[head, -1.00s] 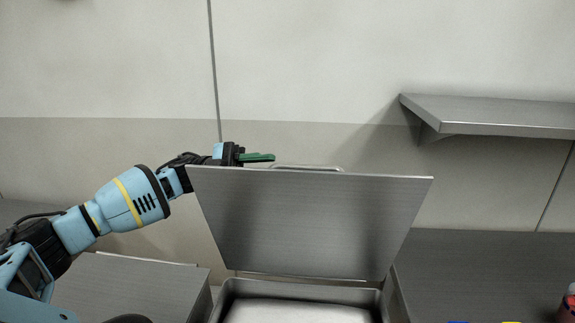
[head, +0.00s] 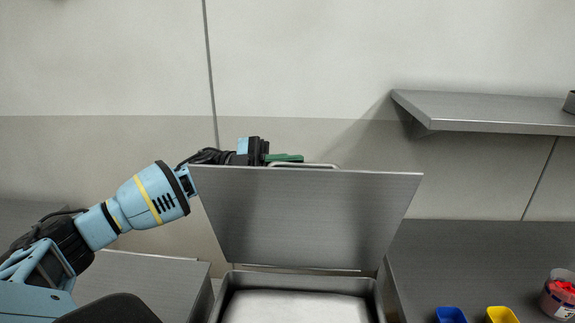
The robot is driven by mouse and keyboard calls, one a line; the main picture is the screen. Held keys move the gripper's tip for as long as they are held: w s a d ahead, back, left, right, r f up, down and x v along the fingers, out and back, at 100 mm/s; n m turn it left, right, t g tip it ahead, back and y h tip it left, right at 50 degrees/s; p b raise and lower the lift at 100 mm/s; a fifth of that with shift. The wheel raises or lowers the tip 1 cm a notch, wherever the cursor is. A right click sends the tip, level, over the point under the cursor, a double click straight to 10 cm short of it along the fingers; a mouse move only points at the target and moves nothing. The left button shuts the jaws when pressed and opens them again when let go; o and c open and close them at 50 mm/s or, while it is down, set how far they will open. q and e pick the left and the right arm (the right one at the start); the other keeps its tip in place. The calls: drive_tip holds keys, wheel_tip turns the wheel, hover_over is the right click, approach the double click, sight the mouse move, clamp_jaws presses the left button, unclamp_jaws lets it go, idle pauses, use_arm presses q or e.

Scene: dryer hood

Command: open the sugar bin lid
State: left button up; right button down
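The sugar bin lid (head: 305,215) is a flat grey metal panel that stands raised, nearly upright, at the back of the bin. The open bin (head: 230,298) below it shows a metal rim and a pale inside. The lid's handle (head: 318,166) shows just over its top edge. My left gripper (head: 285,158), with green fingers, is behind the lid's top edge, left of the handle and close to it. The lid hides part of the gripper, so its finger gap cannot be seen. My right gripper is not in view.
A metal shelf (head: 480,112) juts from the wall at the upper right. A grey counter (head: 470,262) at the right holds a blue container (head: 450,315), a yellow container (head: 501,315) and a tub with red contents (head: 560,295). Another grey surface (head: 140,280) lies left of the bin.

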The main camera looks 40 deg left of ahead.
use_arm(q)
clamp_jaws()
